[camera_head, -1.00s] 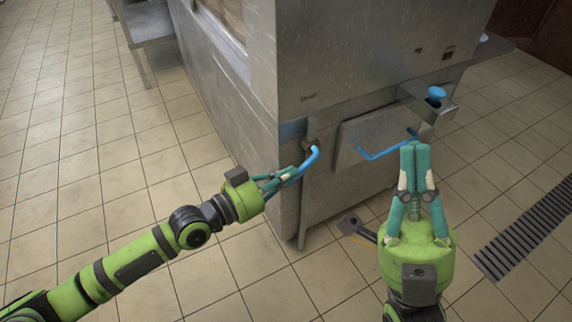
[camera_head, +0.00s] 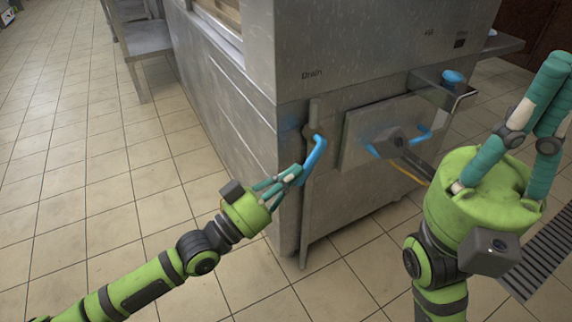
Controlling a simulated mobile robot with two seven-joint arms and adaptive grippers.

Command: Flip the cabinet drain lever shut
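The drain lever has a blue handle (camera_head: 315,155) on a pivot at the cabinet's (camera_head: 400,40) front corner, below the word "Drain". The handle hangs down and slants slightly left. My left gripper (camera_head: 298,175) is at the handle's lower end, with its teal fingers seeming to touch it. The finger gap is too small and overlapped to tell if they are shut around it. My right gripper (camera_head: 560,75) is raised at the right, well apart from the lever, its fingers close together with nothing visible between them.
A front panel with a blue handle (camera_head: 420,135) is right of the lever, partly hidden. A blue knob (camera_head: 453,77) sits above it. A metal table (camera_head: 140,50) stands behind left. Tiled floor (camera_head: 100,190) is open at left; a floor grate (camera_head: 545,255) lies at right.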

